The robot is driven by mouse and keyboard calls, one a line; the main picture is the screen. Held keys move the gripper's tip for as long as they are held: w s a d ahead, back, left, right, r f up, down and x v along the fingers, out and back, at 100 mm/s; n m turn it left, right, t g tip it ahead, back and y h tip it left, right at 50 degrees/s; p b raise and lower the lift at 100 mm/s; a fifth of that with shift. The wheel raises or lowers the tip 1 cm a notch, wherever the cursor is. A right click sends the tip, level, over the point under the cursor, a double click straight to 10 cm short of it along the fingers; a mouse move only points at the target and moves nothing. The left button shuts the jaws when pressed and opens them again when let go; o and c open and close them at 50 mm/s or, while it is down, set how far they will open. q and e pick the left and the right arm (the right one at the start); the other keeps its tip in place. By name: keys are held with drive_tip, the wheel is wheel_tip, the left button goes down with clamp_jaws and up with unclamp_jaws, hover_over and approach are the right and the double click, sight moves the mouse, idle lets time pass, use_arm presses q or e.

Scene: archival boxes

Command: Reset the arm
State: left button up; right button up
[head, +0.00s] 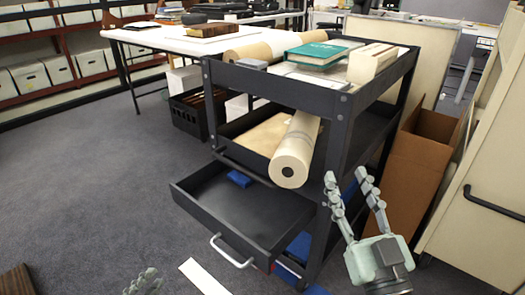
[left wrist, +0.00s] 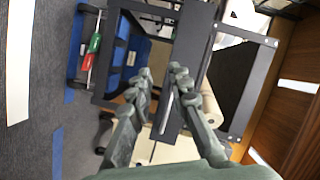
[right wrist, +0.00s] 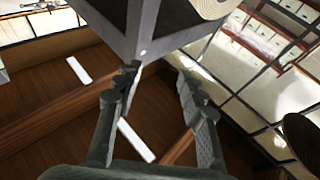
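My right gripper (head: 347,178) is raised at the lower right of the head view, in front of the dark cart (head: 340,110). Its two fingers stand apart with nothing between them, and they also show apart in the right wrist view (right wrist: 157,75). My left gripper (head: 145,281) shows only as fingertips at the bottom edge of the head view. In the left wrist view its fingers (left wrist: 161,72) are apart with a narrow empty gap, and parts of the cart lie beyond them. The rest of the left arm is hidden from the head view.
The cart's lower drawer (head: 190,201) is pulled out, with a small blue item (head: 239,178) inside. A paper roll (head: 297,150) sticks out of the middle shelf. A green book (head: 318,53) lies on top. A cardboard box (head: 418,165) stands at right. Carpet at left is clear.

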drive_tip(key=s+d+f+g+h+p, duration=0.1)
drive_tip(key=d+f+g+h+p, duration=0.15)
drive_tip(key=f+g, duration=0.45)
drive_tip(key=d+f+g+h+p, duration=0.2)
drive_tip(key=d+f+p, duration=0.15)
drive_tip(key=f, duration=0.65)
use_arm(q)
drive_tip(key=s+d+f+n+g+y+p, duration=0.1)
drive_tip(key=s+n+g+y+p, duration=0.3)
drive_tip(key=s+n+g, duration=0.6)
drive_tip(key=n+g+y, duration=0.1)
drive_tip(key=n+g, duration=0.1)
drive_tip(key=n, duration=0.2)
drive_tip(key=shift+s+d+f+n+g+y, duration=0.15)
drive_tip(key=shift+s+f+n+g+y, duration=0.15)
drive_tip(key=shift+f+n+y, duration=0.1)
use_arm(e)
drive_tip(key=s+d+f+m+g+h, duration=0.1)
drive_tip(key=s+d+f+g, duration=0.3)
drive_tip(key=s+f, duration=0.2)
drive_tip(key=s+d+f+g+h, duration=0.1)
drive_tip(key=s+d+f+g, duration=0.4)
drive_tip(key=s, duration=0.5)
drive_tip(key=shift+f+m+h, duration=0.35)
drive_tip(key=shift+m, duration=0.05)
drive_tip(key=shift+w, duration=0.15)
